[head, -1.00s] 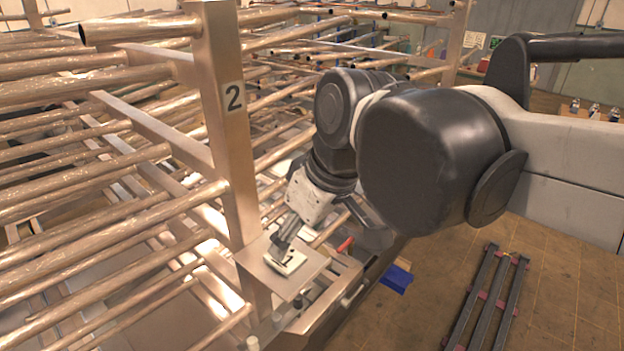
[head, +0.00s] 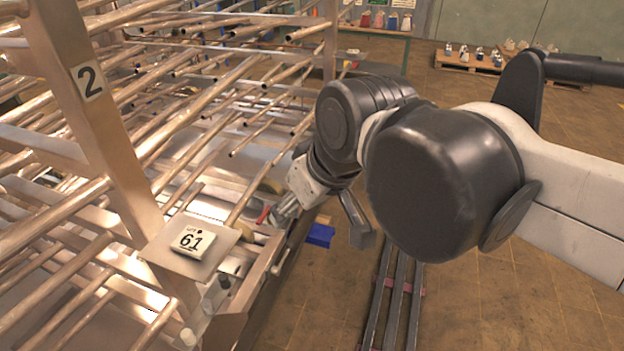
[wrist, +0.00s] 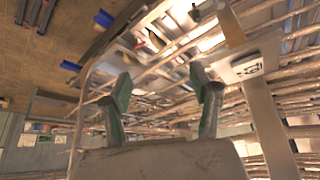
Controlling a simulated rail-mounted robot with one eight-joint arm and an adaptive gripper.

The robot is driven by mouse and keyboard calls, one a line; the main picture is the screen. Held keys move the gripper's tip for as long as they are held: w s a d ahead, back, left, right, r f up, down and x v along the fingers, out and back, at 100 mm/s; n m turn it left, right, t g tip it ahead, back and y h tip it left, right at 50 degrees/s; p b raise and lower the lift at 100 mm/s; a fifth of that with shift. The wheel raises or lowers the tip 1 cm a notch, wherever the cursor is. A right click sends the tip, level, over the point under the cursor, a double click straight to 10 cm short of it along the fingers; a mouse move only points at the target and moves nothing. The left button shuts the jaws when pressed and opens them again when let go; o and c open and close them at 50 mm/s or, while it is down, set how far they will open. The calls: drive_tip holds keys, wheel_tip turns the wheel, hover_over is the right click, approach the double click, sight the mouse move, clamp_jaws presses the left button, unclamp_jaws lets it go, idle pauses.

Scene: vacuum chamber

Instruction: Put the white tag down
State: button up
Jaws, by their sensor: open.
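The white tag (head: 192,240), marked 61, lies flat on a small metal plate (head: 160,250) fixed beside the rack post numbered 2. My gripper (head: 279,214) is to the right of the plate, apart from the tag. In the wrist view the two green-padded fingers of my gripper (wrist: 160,84) stand wide apart with nothing between them. The tag also shows in the wrist view (wrist: 248,69), to the right of the fingers and outside them.
The metal rack post (head: 100,130) rises beside the plate, with many horizontal tubes behind it. A blue object (head: 320,235) lies below right of my gripper. Dark rails (head: 395,300) lie on the floor.

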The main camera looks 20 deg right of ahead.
drive_tip(key=s+d+f+m+t+h, duration=0.1)
drive_tip(key=d+f+m, duration=0.3)
drive_tip(key=d, duration=0.4)
drive_tip(key=shift+s+f+h, duration=0.4)
drive_tip(key=shift+s+f, duration=0.1)
wheel_tip(320, 180, down, 13)
drive_tip(key=b, duration=1.2)
drive_tip(key=shift+r+b, duration=0.15)
drive_tip(key=shift+b, duration=0.2)
drive_tip(key=shift+c, duration=0.2)
